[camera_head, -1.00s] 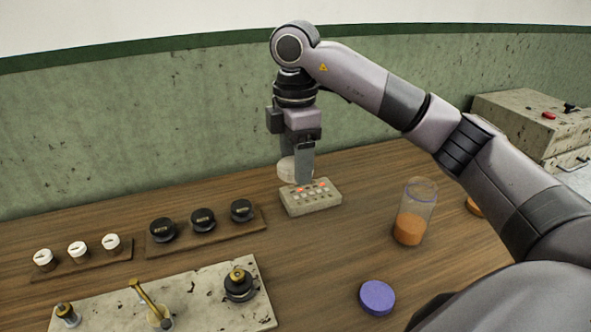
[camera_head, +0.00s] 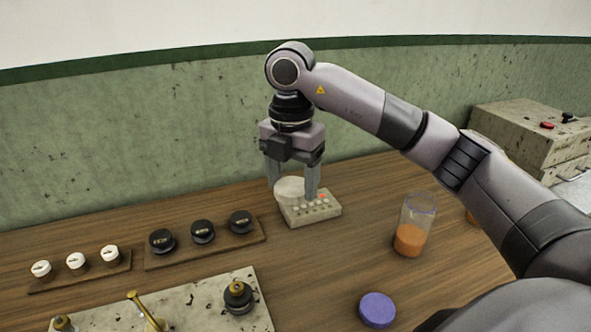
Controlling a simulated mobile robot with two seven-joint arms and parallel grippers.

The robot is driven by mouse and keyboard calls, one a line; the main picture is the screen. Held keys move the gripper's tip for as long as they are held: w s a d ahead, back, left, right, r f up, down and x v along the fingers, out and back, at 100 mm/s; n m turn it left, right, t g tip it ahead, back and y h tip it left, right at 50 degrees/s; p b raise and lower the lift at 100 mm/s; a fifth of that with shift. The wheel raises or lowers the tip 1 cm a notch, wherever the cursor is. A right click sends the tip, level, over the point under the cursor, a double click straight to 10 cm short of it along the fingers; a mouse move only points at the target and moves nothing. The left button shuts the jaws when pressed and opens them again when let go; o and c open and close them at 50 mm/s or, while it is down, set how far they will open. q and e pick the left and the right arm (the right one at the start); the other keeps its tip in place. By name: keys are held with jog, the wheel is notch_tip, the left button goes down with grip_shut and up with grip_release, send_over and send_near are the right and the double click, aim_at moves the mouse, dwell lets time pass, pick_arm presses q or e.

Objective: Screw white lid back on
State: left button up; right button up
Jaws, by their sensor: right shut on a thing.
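The white lid (camera_head: 290,188) is a thick pale disc at the back of the table, just behind the left part of a small button box. My right gripper (camera_head: 292,190) points straight down, with one finger on each side of the lid, shut on it. The button box hides what is below the lid, so I cannot tell what it rests on. A clear jar (camera_head: 413,226) with orange contents stands upright on the right, apart from the gripper. A purple lid (camera_head: 377,310) lies flat on the table in front of it. My left gripper is out of view.
The button box (camera_head: 314,211) is close in front of the gripper. Black knobs on a wooden strip (camera_head: 177,254), white knobs and a stone plate (camera_head: 205,311) with brass fittings occupy the left. Bare table lies between box and jar. A speckled cabinet (camera_head: 510,135) stands far right.

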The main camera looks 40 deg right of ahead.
aim_at(289, 196)
jog(key=n, duration=0.4)
jog(key=s+a+f+n, duration=0.1)
jog(key=n, duration=0.1)
jog(key=shift+a+f+n, duration=0.1)
jog(key=shift+n, duration=0.2)
jog(key=n, duration=0.4)
jog(key=s+a+f+n, duration=0.1)
jog(key=n, duration=0.1)
jog(key=s+a+f+m, duration=0.2)
jog(key=s+m, duration=0.1)
jog(key=m, duration=1.5)
jog(key=s+a+f+m, duration=0.2)
jog(key=s+a+m, duration=0.1)
jog(key=m, duration=1.4)
jog(key=shift+s+f+m, duration=0.2)
jog(key=shift+s+m, duration=0.2)
jog(key=shift+s, duration=0.15)
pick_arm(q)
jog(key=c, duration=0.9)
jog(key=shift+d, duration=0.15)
pick_arm(e)
jog(key=shift+d, duration=0.15)
